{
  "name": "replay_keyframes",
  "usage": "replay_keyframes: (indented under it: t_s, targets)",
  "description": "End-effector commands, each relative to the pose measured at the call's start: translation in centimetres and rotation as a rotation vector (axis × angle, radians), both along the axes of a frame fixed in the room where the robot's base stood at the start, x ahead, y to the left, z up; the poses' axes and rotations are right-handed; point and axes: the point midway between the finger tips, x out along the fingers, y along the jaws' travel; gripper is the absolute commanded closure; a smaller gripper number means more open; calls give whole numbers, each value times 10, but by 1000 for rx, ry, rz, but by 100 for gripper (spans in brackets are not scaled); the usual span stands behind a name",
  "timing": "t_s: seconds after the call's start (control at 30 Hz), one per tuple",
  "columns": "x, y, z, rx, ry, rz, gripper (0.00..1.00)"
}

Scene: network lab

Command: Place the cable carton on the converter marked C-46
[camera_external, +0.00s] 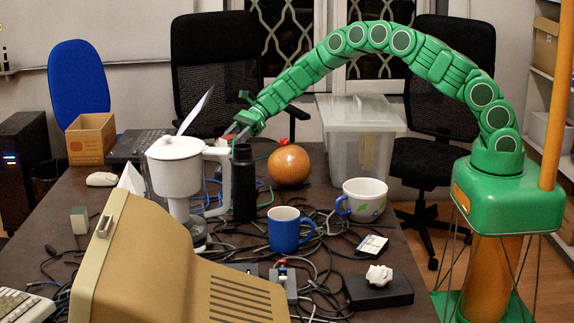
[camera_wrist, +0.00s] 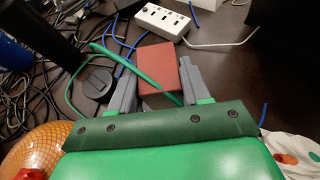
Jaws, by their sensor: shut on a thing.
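In the wrist view my gripper (camera_wrist: 155,80) has its two grey fingers on either side of a small red-brown box (camera_wrist: 158,62), shut on it. A green cable crosses in front of the box. In the external view my gripper (camera_external: 236,134) is behind the white lidded jug, and the held box cannot be made out there. I cannot read any label on the box, so I cannot tell if it is the cable carton. No C-46 mark is legible. Small grey devices (camera_external: 285,280) lie among cables near the front, and I cannot tell which is the converter.
The white jug (camera_external: 176,165), black bottle (camera_external: 243,184), orange ball-shaped object (camera_external: 289,165), blue mug (camera_external: 285,232) and white cup (camera_external: 364,198) crowd the table. A white power strip (camera_wrist: 162,20) lies beyond the box. An open cardboard box (camera_external: 90,138) stands at left. Loose cables cover the middle.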

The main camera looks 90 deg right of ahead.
Motion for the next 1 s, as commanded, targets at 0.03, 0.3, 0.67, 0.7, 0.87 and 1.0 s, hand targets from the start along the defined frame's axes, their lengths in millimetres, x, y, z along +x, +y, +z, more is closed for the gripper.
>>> replay_keyframes:
  t_s: [0.03,0.3,0.67,0.7,0.87,1.0]
  targets:
    - [1,0,-1,0,0,0,87]
    - [4,-1,-19,-1,1,0,87]
    - [4,-1,-35,-1,-1,1,87]
    - [4,-1,-35,-1,-1,1,87]
    - [4,-1,-38,-1,-1,0,87]
    - [4,-1,-38,-1,-1,0,35]
